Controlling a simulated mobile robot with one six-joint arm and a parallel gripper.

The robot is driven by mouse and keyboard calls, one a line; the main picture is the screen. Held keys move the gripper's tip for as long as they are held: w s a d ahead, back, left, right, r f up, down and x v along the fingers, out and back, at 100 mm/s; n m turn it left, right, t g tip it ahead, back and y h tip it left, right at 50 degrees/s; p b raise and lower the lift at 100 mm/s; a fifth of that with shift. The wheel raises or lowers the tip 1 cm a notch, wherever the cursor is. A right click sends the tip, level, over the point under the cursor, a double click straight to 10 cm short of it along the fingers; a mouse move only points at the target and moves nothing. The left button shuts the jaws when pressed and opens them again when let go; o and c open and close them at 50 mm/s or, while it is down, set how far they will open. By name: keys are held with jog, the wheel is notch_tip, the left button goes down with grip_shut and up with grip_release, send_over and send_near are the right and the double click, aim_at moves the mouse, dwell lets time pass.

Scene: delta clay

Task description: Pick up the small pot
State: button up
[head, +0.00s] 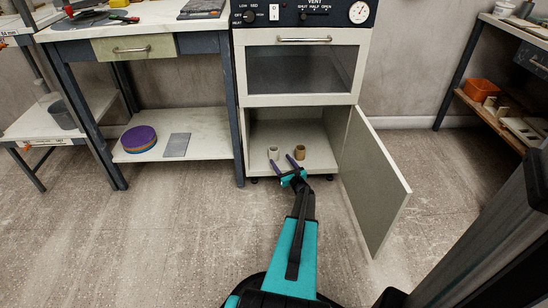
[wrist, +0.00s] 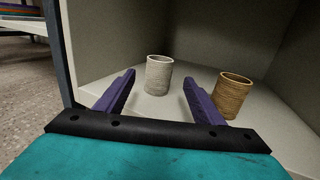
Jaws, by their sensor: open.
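Two small pots stand upright on the floor of the open lower cabinet compartment. One is pale grey-white (head: 273,153); in the wrist view this pale pot (wrist: 158,75) is ahead of my fingers, roughly between their lines. The other is tan-brown (head: 299,153); in the wrist view this brown pot (wrist: 231,95) is to the right, just beyond and outside the right finger. My gripper (head: 285,163) reaches in at the compartment's front, its purple fingers open and empty. It also shows in the wrist view (wrist: 158,82). I cannot tell which pot the task means.
The cabinet door (head: 374,178) hangs open on the right, beside my arm.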

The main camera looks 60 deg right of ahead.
aim_at(276, 154)
jog(key=shift+w+d, duration=0.35)
jog(key=shift+w, duration=0.3)
jog(key=shift+b+x, duration=1.25)
jog(key=shift+x, duration=1.3)
jog(key=shift+r, duration=0.1)
jog(key=c, duration=1.2)
jog(key=shift+r, duration=0.15)
